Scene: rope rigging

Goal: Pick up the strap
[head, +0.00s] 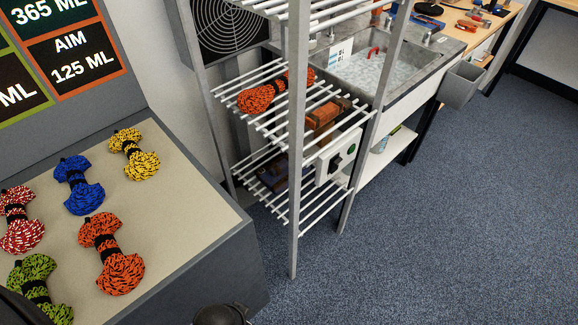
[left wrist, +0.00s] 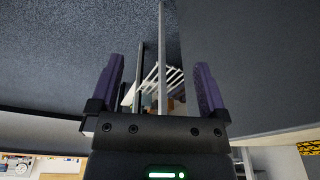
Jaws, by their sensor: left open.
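I cannot make out a strap for certain in either view. Several tied rope bundles lie on the beige-topped counter (head: 190,215) in the head view: red-white (head: 20,218), green (head: 38,285), blue (head: 77,185), yellow (head: 133,155) and orange (head: 110,253). Another orange bundle (head: 268,93) lies on an upper level of the metal rack (head: 297,180). My left gripper (left wrist: 160,62) shows in the left wrist view with its two purple fingers wide apart and nothing between them. My right gripper is not in view.
A sink (head: 375,62) stands behind the rack. Small tools (head: 478,20) lie on a wooden bench at the back. A grey bin (head: 461,84) hangs at the sink's right. A white box (head: 340,155) sits inside the rack. The blue carpet (head: 450,220) at right is clear.

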